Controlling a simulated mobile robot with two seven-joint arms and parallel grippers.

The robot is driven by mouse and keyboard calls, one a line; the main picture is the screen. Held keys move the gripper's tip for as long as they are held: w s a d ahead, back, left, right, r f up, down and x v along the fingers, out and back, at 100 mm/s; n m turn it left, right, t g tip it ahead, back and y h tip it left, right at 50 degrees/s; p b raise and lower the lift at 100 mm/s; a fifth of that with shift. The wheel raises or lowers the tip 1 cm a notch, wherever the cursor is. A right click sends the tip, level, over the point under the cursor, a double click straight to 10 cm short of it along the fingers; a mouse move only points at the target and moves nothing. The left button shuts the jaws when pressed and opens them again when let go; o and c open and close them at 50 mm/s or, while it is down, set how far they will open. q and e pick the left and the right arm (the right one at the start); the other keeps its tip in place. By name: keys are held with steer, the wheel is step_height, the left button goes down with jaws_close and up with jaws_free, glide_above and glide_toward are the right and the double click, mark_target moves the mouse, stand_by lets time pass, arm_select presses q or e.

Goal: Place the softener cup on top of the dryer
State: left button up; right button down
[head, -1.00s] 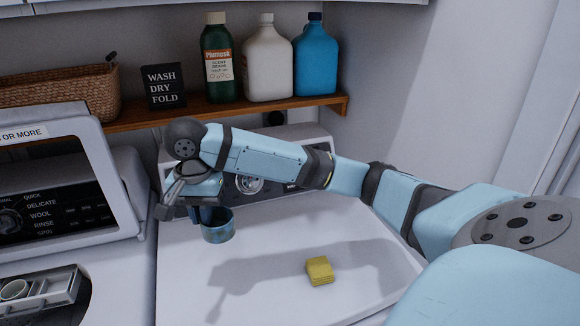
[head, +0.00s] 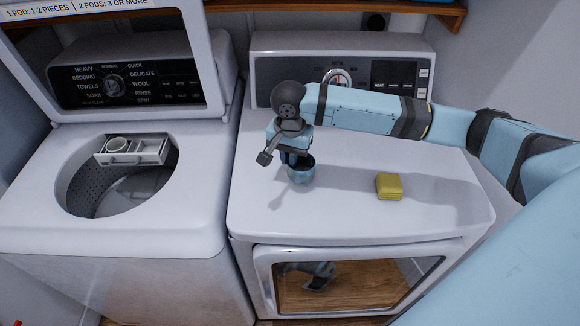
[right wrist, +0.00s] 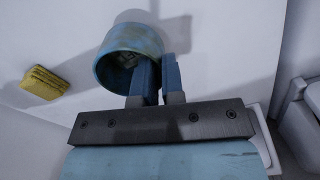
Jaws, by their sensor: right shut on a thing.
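The blue softener cup (head: 301,172) is held upright over the left part of the white dryer's top (head: 345,222). My right gripper (head: 294,156) is shut on the cup's wall from above. In the right wrist view the two blue fingers (right wrist: 158,78) pinch the near rim of the cup (right wrist: 115,68), and its open mouth shows. The cup's base is very close to the dryer top; I cannot tell whether it touches. My left gripper is not in view.
A yellow sponge (head: 389,187) lies on the dryer top, right of the cup. The washer (head: 190,220) stands left with its lid up and a drawer (head: 150,150) holding a small round cup. The dryer's control panel (head: 300,75) rises behind. The dryer top's front is clear.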

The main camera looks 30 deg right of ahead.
mark_target(301, 168)
step_height(301, 168, down, 4)
steer(key=shift+f, duration=0.1)
steer(key=c, duration=1.2)
jaws_free()
steer(key=shift+c, duration=0.2)
